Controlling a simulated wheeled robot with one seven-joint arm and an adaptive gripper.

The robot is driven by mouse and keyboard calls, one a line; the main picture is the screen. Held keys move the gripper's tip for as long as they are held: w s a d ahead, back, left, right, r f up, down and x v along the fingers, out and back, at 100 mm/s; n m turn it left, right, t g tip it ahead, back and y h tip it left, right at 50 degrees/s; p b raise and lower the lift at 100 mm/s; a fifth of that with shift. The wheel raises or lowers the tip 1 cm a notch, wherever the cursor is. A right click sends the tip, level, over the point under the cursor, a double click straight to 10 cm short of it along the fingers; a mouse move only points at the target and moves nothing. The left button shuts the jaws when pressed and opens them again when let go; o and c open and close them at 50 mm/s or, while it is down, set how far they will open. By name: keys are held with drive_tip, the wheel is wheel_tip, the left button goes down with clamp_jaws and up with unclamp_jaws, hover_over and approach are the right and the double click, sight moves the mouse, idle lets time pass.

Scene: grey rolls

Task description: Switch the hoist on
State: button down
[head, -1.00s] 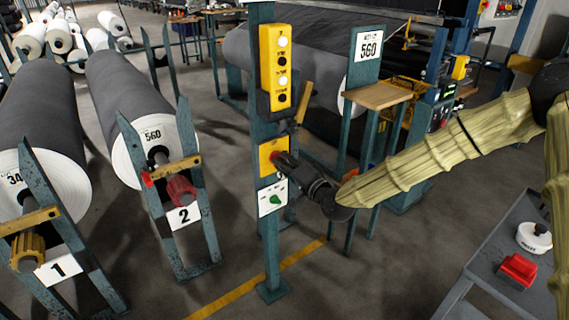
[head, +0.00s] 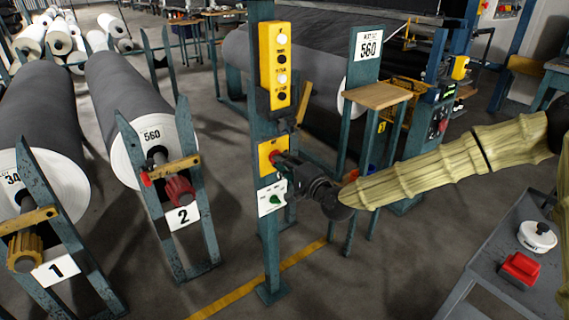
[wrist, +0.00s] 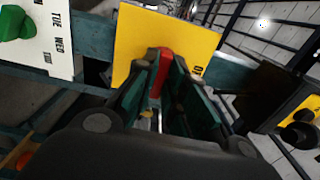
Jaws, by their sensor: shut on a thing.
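A yellow switch plate (head: 267,152) is fixed on a teal post, under the yellow button pendant (head: 275,68). Its red handle (wrist: 163,68) stands out from the plate in the wrist view. My gripper (head: 281,160) is at the plate and shut on the red handle, with one finger on each side of it. In the wrist view my gripper (wrist: 165,85) fills the middle and hides part of the handle. The handle's exact angle is hard to tell.
Just below, a white plate (head: 265,198) carries a green knob (head: 273,200). A wooden shelf (head: 377,95) stands right of the post. Rolls on numbered stands are at the left. A grey cart (head: 490,275) with a red block is at lower right.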

drive_tip(key=c, duration=1.5)
unclamp_jaws()
drive_tip(key=v, duration=1.2)
drive_tip(key=shift+f, duration=0.1)
